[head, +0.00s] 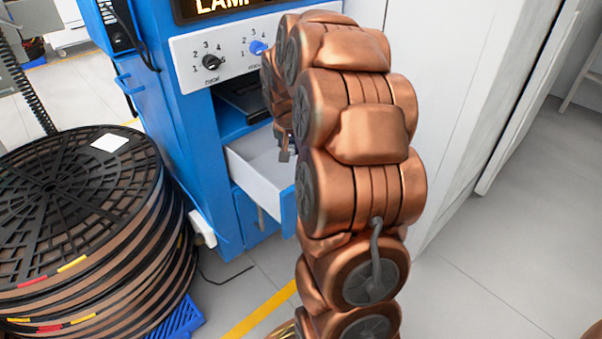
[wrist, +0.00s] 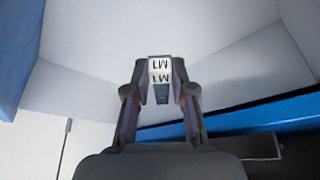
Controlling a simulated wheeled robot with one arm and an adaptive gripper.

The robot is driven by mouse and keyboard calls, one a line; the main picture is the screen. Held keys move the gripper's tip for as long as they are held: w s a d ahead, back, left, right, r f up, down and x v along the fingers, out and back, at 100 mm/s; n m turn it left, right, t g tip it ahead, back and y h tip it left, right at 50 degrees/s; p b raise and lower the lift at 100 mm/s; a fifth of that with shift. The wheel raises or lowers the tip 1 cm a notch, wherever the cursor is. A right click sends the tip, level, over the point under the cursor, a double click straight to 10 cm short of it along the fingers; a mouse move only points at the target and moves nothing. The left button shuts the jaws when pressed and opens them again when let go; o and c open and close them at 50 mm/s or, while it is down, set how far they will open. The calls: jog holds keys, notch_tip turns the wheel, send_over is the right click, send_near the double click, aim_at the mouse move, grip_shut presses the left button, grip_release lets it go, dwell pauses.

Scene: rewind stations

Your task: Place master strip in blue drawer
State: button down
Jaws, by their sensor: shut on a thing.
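The master strip (wrist: 160,70) is a small white piece with dark marks and a dark blue lower end, seen in the wrist view. My gripper (wrist: 160,90) is shut on it, with a finger on each side. The blue drawer (head: 262,165) is pulled out of the blue cabinet, with white inner walls and a blue front. In the wrist view the drawer's pale interior (wrist: 200,35) fills the background behind the strip. In the head view my copper arm hides most of the gripper and part of the drawer. I cannot tell whether the strip touches the drawer.
The blue cabinet (head: 178,120) has a white panel (head: 228,55) with two knobs above an open slot. A stack of large black reels (head: 80,215) stands at the left on a blue pallet (head: 180,318). A white cabinet wall (head: 455,110) is at the right. Floor at far right is clear.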

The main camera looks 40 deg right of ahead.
jog(key=b, duration=0.2)
send_over(291, 179)
jog(key=a, duration=0.1)
jog(key=f, duration=0.2)
jog(key=s+f, duration=0.1)
jog(key=f, duration=0.1)
jog(key=shift+f, duration=0.35)
jog(key=shift+w+f+b, duration=0.1)
jog(key=shift+f+b, duration=0.7)
jog(key=shift+f, duration=1.85)
jog(key=shift+f, duration=0.2)
jog(key=c, duration=1)
grip_release()
jog(key=shift+r, duration=0.1)
jog(key=shift+p+v, duration=1.4)
jog(key=shift+v, duration=2.45)
jog(key=shift+d, duration=0.1)
